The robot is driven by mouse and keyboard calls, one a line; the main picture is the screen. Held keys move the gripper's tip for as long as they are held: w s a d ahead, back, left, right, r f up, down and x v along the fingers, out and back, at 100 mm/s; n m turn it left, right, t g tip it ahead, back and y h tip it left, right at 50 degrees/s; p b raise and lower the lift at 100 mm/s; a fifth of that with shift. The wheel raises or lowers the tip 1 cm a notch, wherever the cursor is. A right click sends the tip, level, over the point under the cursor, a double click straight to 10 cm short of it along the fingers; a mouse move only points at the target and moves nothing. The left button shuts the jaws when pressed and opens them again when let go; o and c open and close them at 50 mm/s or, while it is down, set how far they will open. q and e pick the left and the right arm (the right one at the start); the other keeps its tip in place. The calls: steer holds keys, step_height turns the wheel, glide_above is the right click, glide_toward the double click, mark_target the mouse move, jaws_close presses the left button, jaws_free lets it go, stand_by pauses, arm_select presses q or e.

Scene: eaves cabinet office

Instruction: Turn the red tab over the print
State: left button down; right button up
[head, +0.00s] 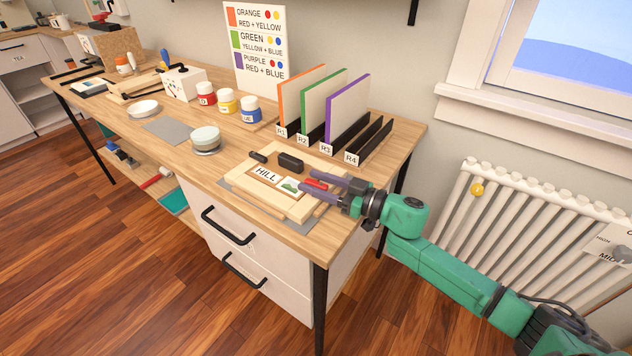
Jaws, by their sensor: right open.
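The print (290,187), a small white card with a green hill picture, lies in a pale wooden frame (247,190) at the front right of the table. A card reading HILL (266,175) is beside it on the left. The red tab (316,184) is at the right side of the print, on the frame. My right gripper (308,182) comes in from the right, open, with its two purple fingers on either side of the red tab. I cannot tell whether they touch it. My left gripper is not in view.
Dark blocks (290,162) lie at the frame's back edge. Behind stand a slotted rack with orange, green and purple boards (347,107), labelled R1 to R4, and paint jars (228,102). A radiator (530,220) is at right.

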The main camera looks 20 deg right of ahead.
jaws_close()
steer(key=shift+a+r+m+t+h+p, duration=0.1)
steer(key=shift+r+m+t+h+p, duration=0.25)
steer(key=shift+p, duration=0.3)
steer(key=shift+f+m+t+h+p, duration=0.1)
steer(key=shift+m+t+h+p, duration=0.15)
steer(key=shift+h+p, duration=0.15)
steer(key=shift+f, duration=0.15)
jaws_free()
steer(key=shift+d+f, duration=0.1)
steer(key=shift+d, duration=0.1)
